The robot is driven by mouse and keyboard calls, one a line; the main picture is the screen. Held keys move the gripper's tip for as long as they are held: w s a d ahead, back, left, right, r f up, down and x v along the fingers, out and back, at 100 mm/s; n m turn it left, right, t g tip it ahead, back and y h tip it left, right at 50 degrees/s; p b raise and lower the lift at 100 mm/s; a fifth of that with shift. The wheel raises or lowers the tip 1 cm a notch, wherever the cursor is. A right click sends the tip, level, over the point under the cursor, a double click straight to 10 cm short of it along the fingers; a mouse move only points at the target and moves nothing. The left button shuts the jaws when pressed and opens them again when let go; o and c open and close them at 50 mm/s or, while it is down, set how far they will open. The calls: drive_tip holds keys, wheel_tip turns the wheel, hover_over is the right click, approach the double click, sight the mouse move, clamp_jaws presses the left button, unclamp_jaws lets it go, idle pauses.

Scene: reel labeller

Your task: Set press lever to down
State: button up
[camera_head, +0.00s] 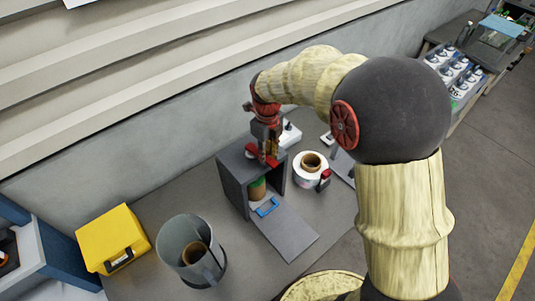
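A dark grey box-shaped press (234,176) stands open-fronted on the grey bench, with a flat plate sloping out from its front. My gripper (267,153) points down at the top of the press. Red parts show around its fingertips; I cannot tell which belong to the lever and which to the gripper. The press lever cannot be clearly made out here, nor its position. Whether the fingers touch or hold anything is too small to see. Inside the press stands a brown and green roll (257,189), with a small blue frame (267,207) in front of it.
A white reel (310,170) with a brown core lies right of the press, beside a small red-topped part (325,177). A grey cylindrical bin (190,251) and yellow case (112,240) stand at left. The wall runs close behind. Bare bench shows between bin and press.

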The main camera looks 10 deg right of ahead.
sight(267, 158)
drive_tip(key=o, duration=0.5)
drive_tip(key=shift+a, duration=0.1)
drive_tip(key=shift+r, duration=0.15)
wheel_tip(267, 158, up, 12)
idle(0.4)
idle(0.4)
